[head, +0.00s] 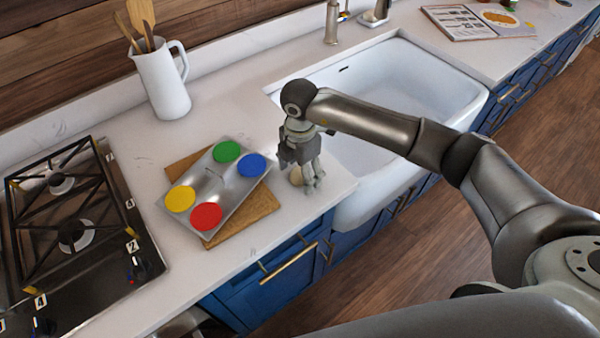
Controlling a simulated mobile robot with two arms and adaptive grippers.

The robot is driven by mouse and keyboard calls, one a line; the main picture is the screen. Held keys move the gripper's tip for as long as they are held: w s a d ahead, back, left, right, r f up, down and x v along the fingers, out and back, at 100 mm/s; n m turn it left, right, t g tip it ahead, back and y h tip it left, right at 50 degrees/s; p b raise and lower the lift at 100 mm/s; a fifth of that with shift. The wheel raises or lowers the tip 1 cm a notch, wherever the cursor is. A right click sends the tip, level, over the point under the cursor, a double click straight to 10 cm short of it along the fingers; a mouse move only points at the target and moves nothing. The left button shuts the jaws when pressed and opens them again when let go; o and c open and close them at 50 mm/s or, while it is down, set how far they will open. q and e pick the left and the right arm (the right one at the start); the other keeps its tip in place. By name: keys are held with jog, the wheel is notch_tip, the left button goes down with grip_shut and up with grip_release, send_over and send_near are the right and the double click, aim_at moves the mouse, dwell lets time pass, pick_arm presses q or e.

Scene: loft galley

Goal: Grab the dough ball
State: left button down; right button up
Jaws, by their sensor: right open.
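The dough ball (296,176) is a small beige ball on the white counter, between the metal tray and the sink's front left corner. My right gripper (311,184) points down right at it, with its fingers open. The fingers cover part of the ball, and I cannot tell whether they touch it. My left gripper is not in view.
A metal tray (213,184) with yellow, red, green and blue discs lies on a wooden board (262,207) just left of the gripper. The white sink (400,85) is to the right. A gas hob (120,262) and a white pitcher (163,88) stand further left.

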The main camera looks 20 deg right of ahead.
jog(key=c, duration=1.1)
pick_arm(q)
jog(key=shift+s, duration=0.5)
pick_arm(e)
jog(key=shift+r, duration=0.1)
